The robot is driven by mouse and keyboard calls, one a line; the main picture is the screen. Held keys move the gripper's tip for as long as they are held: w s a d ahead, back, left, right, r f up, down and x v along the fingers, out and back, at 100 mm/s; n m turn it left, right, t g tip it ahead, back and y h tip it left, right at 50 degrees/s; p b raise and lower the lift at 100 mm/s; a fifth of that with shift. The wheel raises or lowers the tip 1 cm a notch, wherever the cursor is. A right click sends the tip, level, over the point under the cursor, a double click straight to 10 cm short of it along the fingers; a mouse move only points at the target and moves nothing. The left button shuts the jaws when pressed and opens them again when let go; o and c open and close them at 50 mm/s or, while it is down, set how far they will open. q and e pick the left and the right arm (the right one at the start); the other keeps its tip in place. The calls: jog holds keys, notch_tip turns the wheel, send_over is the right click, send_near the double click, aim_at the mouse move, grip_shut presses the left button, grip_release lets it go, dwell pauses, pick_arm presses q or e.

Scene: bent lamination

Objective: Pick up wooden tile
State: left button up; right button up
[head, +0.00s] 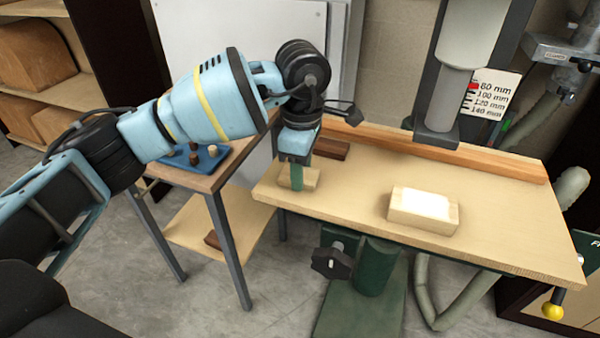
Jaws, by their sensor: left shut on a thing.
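A small light wooden tile (312,179) is at the left end of the machine's wooden table (350,195), close to its front edge. My left gripper (297,178) reaches down from above with its green fingers shut on the tile. The fingers hide part of the tile, and I cannot tell whether it touches the table. My right gripper is not in view.
A pale block with a white top (424,205) sits mid-table. A dark brown block (331,148) lies behind my gripper. A wooden fence (480,158) runs along the back, under the machine's column (462,70). A blue tray (208,162) with small pieces stands on a side table.

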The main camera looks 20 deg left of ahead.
pick_arm(q)
jog(key=shift+r, duration=0.1)
jog(key=shift+r, duration=0.8)
jog(key=shift+s+d+r, duration=0.1)
jog(key=shift+s+r, duration=0.1)
jog(key=shift+r, duration=0.25)
jog(key=shift+s+r, duration=0.15)
jog(key=shift+r, duration=0.3)
jog(key=s+d+r+b, duration=0.1)
jog(key=s+d, duration=0.2)
jog(key=s, duration=1.2)
jog(key=shift+d+r, duration=0.2)
jog(key=shift+w, duration=0.1)
jog(key=w+a+f+m, duration=0.2)
jog(key=a+f+m, duration=0.6)
jog(key=m, duration=1)
jog(key=shift+w+a+f+m, duration=0.3)
jog(key=shift+a, duration=0.5)
